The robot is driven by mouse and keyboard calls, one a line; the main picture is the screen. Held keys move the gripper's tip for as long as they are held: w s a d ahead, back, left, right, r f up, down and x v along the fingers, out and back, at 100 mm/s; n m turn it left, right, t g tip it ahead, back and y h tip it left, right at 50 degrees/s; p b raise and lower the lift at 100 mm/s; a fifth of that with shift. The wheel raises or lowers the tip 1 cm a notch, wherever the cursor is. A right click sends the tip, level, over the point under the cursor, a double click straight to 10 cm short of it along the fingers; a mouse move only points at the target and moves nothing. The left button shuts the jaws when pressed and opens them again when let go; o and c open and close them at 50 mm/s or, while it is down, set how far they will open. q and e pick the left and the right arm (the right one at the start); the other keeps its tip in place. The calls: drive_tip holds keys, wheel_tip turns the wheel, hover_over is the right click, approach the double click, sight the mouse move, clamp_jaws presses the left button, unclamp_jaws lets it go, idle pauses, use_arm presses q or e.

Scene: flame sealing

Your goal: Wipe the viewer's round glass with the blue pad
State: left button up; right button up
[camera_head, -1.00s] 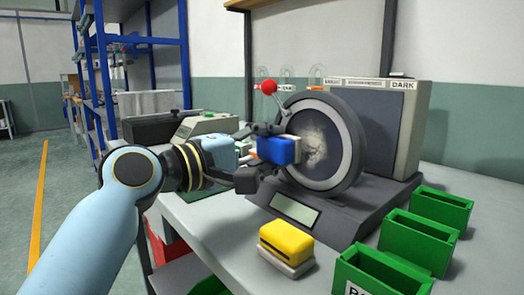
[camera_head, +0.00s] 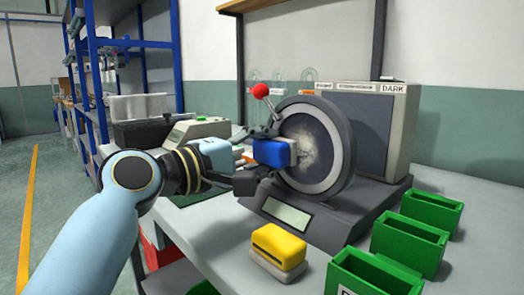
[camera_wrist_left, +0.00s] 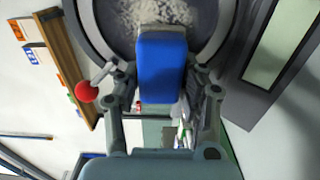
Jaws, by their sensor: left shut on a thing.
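The viewer's round glass (camera_head: 325,151) stands upright in a thick dark ring, with a pale cloudy smear on it. My left gripper (camera_head: 262,152) is shut on the blue pad (camera_head: 271,153) and holds it in front of the glass's left part. In the left wrist view, the blue pad (camera_wrist_left: 162,70) has a pale top edge and sits between the two fingers of my left gripper (camera_wrist_left: 162,82). That edge overlaps the lower part of the smear on the glass (camera_wrist_left: 205,14). I cannot tell whether the pad touches the glass. My right gripper is not in view.
A red ball-ended lever (camera_head: 260,91) stands at the ring's upper left. A yellow pad (camera_head: 279,243) lies on a pale block in front of the viewer base (camera_head: 335,222). Several green bins (camera_head: 408,246) line the right side. A grey box marked DARK (camera_head: 366,130) stands behind.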

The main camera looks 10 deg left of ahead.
use_arm(q)
drive_tip(key=shift+w+d, duration=0.25)
drive_tip(key=shift+w, duration=0.1)
